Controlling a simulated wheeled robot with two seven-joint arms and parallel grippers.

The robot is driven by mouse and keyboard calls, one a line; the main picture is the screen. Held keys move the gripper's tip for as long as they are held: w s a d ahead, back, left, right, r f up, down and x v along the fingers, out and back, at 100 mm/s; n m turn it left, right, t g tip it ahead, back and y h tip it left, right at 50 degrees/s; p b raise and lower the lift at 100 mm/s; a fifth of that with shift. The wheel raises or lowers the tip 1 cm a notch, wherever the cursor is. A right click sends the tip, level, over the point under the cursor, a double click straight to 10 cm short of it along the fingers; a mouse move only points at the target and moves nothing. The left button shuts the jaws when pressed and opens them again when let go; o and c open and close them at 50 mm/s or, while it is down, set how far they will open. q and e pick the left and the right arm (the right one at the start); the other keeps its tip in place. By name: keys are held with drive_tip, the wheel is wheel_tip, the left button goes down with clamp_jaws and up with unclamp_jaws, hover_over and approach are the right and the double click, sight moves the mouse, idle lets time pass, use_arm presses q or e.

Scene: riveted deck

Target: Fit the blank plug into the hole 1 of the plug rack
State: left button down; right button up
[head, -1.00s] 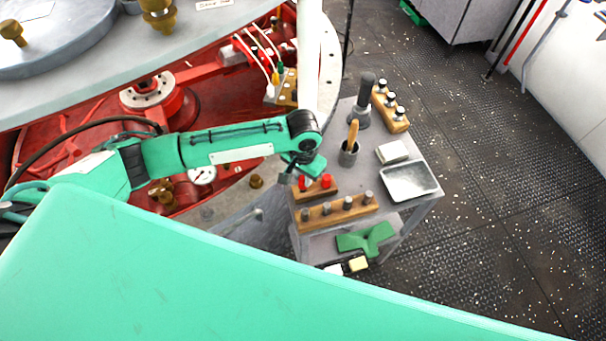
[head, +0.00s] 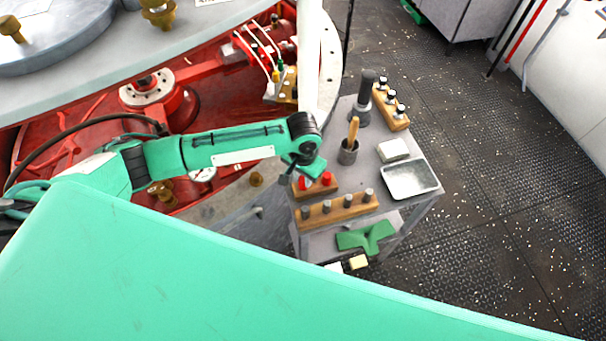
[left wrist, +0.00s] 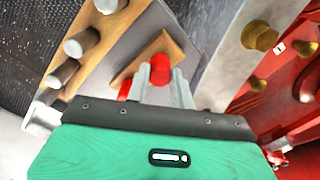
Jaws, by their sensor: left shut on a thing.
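My left gripper (left wrist: 158,88) is shut on a red plug (left wrist: 161,68), which I take to be the blank plug; its red end shows between the fingertips. Behind it in the left wrist view is a small wooden block (left wrist: 133,70), which I take to be the plug rack. A second red plug (left wrist: 124,89) is partly hidden beside the fingers. In the head view the small wooden block (head: 318,191) lies at the cart's near left, with two red tops beside my gripper. The fingers are mostly hidden there. I cannot tell whether the held plug touches the block or sits in a hole.
A longer wooden rack with several grey pegs (head: 337,210) lies just in front. A cup with a wooden handle (head: 348,152), a metal tray (head: 410,181), a white block (head: 393,150) and another peg rack (head: 391,107) share the cart. Red machinery (head: 75,150) stands left.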

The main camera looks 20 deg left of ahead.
use_arm(q)
drive_tip(key=shift+f, duration=0.3)
idle(0.5)
drive_tip(key=shift+f, duration=0.15)
drive_tip(key=c, duration=1.1)
unclamp_jaws()
drive_tip(key=shift+r, duration=0.45)
drive_tip(key=shift+r+b, duration=1.35)
drive_tip(key=shift+r, duration=5.05)
